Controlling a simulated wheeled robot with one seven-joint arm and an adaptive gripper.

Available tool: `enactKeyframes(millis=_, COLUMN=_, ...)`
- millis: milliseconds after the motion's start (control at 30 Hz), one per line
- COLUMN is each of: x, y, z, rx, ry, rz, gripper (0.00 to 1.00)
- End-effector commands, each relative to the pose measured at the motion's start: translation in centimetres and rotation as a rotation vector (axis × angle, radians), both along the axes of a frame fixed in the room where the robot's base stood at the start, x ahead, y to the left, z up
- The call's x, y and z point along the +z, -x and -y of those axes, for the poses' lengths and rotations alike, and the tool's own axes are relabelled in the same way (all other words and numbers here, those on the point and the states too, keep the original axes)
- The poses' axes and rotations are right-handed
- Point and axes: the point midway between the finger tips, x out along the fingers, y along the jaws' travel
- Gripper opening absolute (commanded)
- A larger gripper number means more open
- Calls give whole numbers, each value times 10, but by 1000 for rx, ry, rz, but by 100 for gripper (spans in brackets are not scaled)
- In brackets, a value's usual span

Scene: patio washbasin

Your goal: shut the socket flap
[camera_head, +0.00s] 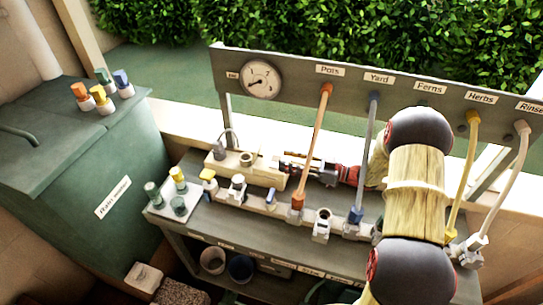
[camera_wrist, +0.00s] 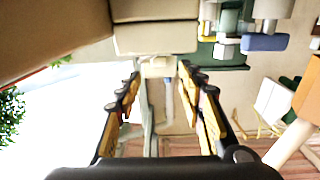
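A cream box-like fitting (camera_head: 244,168) stands at the left end of the bench shelf, with a small round part on top and a dark cable looping behind it. It looks like the socket, but I cannot make out its flap clearly. My gripper (camera_head: 285,166) is just right of it, low over the shelf and pointing left. In the wrist view my gripper (camera_wrist: 161,72) is open, its two fingers spread with nothing held between them. A cream block (camera_wrist: 155,38) with a narrow lip lies just ahead of the fingertips. Whether they touch it I cannot tell.
A row of taps runs along the shelf, with an orange hose (camera_head: 313,140), a blue hose (camera_head: 371,140) and a yellow hose (camera_head: 463,170). A labelled board with a gauge (camera_head: 260,80) stands behind. A green water butt (camera_head: 80,180) is at the left.

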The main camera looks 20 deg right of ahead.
Motion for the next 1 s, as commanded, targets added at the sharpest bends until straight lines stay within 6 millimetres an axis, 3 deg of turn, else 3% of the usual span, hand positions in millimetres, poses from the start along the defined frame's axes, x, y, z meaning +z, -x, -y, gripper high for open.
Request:
enactKeyframes(millis=167, x=-4, y=-3, z=-5, rx=3, ry=-2, rz=1, gripper=39)
enactKeyframes(millis=600, x=-4, y=-36, z=-56, rx=4, ry=-1, rz=2, gripper=39)
enactKeyframes(millis=1000, x=-3, y=-43, z=-65, rx=1, ry=-1, rz=1, gripper=39)
